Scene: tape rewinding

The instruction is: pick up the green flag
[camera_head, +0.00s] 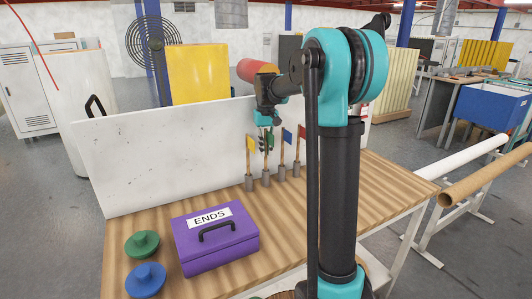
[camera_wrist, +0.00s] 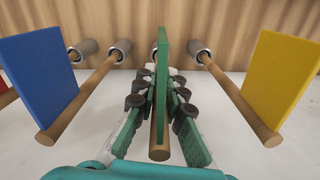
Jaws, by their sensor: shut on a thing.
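The green flag (camera_head: 271,140) is on a wooden stick that appears upright in a grey holder (camera_head: 265,179) on the table. In the wrist view, its panel (camera_wrist: 163,65) is seen nearly edge-on between my fingers, with its stick (camera_wrist: 159,140) below. My gripper (camera_head: 266,128) reaches it from above, and its fingers (camera_wrist: 161,78) close in on both sides of the green flag. The fingers hide part of the panel and stick. Whether the stick's foot is fully seated is hard to tell.
A yellow flag (camera_head: 251,143) stands to the left, with blue (camera_head: 287,136) and red (camera_head: 302,132) flags to the right. A white board (camera_head: 160,160) rises behind.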

